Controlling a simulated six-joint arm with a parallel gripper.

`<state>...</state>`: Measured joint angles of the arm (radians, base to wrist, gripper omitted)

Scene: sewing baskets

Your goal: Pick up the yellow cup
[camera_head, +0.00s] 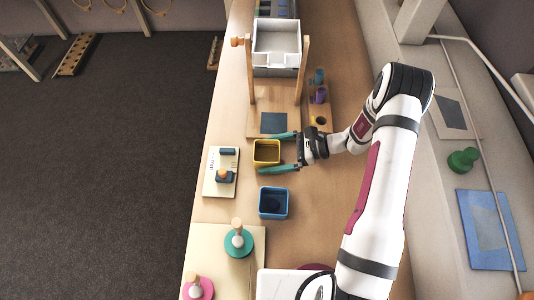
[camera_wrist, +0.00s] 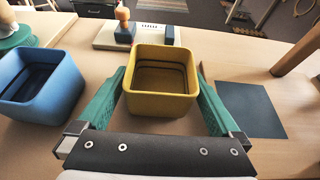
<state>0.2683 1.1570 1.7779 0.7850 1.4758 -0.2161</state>
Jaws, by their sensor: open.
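The yellow cup (camera_head: 266,146) is a square, open-topped container standing upright on the wooden table; its inside looks empty. It also shows in the middle of the wrist view (camera_wrist: 161,101). My gripper (camera_head: 279,153) is open, with one teal finger on either side of the cup. In the wrist view my gripper (camera_wrist: 166,95) has its fingers reaching along the cup's left and right walls. Whether the fingers touch the walls I cannot tell.
A blue square cup (camera_head: 273,189) stands close by, and left of the yellow one in the wrist view. A white board (camera_head: 209,182) with a blue and orange piece lies beside them.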

